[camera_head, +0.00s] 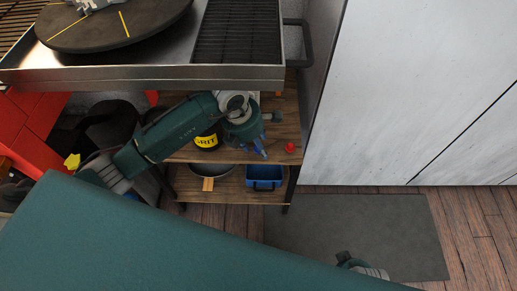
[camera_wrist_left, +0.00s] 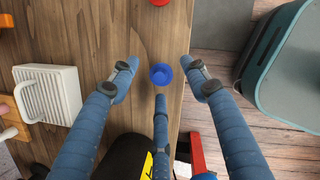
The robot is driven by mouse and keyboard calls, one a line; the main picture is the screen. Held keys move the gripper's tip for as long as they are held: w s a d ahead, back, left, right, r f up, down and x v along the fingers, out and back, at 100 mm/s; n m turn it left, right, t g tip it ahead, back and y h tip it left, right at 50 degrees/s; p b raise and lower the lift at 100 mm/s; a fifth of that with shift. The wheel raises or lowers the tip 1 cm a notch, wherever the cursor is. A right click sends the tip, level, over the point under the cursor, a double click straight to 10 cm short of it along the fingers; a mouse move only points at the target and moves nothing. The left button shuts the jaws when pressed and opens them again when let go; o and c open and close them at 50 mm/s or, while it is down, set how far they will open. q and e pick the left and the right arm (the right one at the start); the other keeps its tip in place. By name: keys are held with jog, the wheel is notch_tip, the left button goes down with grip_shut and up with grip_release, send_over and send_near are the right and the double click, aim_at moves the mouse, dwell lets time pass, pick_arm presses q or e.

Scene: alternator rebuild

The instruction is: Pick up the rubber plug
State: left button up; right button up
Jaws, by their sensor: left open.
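A small round blue piece (camera_wrist_left: 161,74) stands on the wooden shelf top, and a small red round piece (camera_wrist_left: 159,2) is at the top edge of the left wrist view. The red one also shows in the head view (camera_head: 290,148), right of my left gripper. I cannot tell for sure which is the rubber plug. My left gripper (camera_wrist_left: 162,84) is open and empty above the shelf. Its fingers spread on either side of the blue piece, apart from it, with a third finger below it in the picture. My right gripper is not clearly seen.
The wooden shelf's front edge (camera_wrist_left: 184,60) runs close beside the blue piece. A black pot with a yellow label (camera_head: 207,141) stands near my left arm. A pale handled box (camera_wrist_left: 47,93) stands to the left. A blue bin (camera_head: 264,178) is on the lower shelf.

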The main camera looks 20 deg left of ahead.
pick_arm(q)
jog(key=shift+d+f, duration=0.1)
jog(key=shift+f, duration=0.25)
jog(key=shift+c, duration=0.5)
jog(key=c, duration=0.8)
jog(key=shift+c, duration=0.2)
jog(key=shift+r, duration=0.1)
